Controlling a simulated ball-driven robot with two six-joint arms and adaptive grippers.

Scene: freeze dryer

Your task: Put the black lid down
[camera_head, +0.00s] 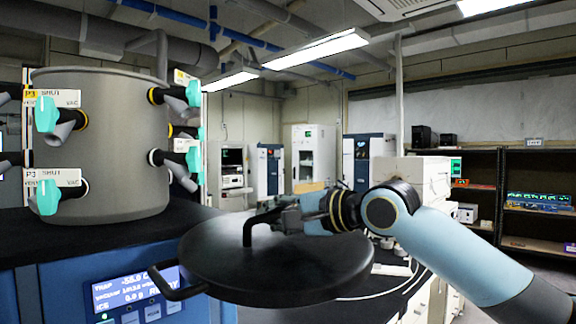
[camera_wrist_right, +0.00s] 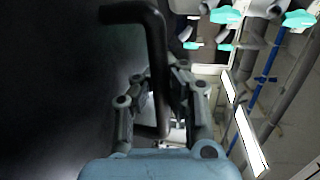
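The black lid (camera_head: 285,272) is a wide round disc, roughly level, in the lower middle of the head view. A bent bar handle (camera_head: 248,228) rises from its top. My right gripper (camera_head: 270,216) reaches in from the right and is shut on this handle. In the right wrist view, the fingers (camera_wrist_right: 160,88) lie on both sides of the black handle (camera_wrist_right: 150,45), and the lid's dark face (camera_wrist_right: 50,100) fills the left. The lid hides what is beneath it, so I cannot tell whether it touches a surface. My left gripper is not in view.
The grey freeze dryer chamber (camera_head: 110,150), with several teal-handled valves, stands at the left on a blue cabinet (camera_head: 40,290) with a lit display (camera_head: 135,288). A dark worktop (camera_head: 120,238) surrounds the chamber. Shelving (camera_head: 535,200) stands at the far right.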

